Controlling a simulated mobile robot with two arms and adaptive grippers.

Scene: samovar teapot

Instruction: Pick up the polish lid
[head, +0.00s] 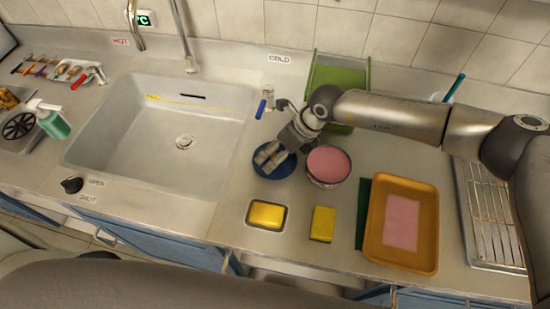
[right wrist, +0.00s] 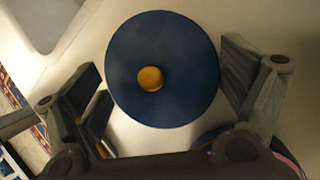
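The polish lid is a round dark blue disc (head: 285,172) with a gold knob in its middle, lying on the counter just right of the sink. In the right wrist view the lid (right wrist: 185,100) fills the centre, its knob facing me. My right gripper (head: 271,157) is over the lid and hides part of it in the head view. In the right wrist view the gripper's fingers (right wrist: 160,75) are wide apart, one on each side of the lid, with nothing held. Whether they touch the lid's rim is unclear. My left gripper is not in view.
An open round tin with a pink top (head: 328,163) stands right beside the lid. A yellow sponge in a dish (head: 266,214), another yellow block (head: 323,224) and an orange tray (head: 427,232) lie nearer the front. A green rack (head: 340,80) stands behind. The sink (head: 170,135) is left.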

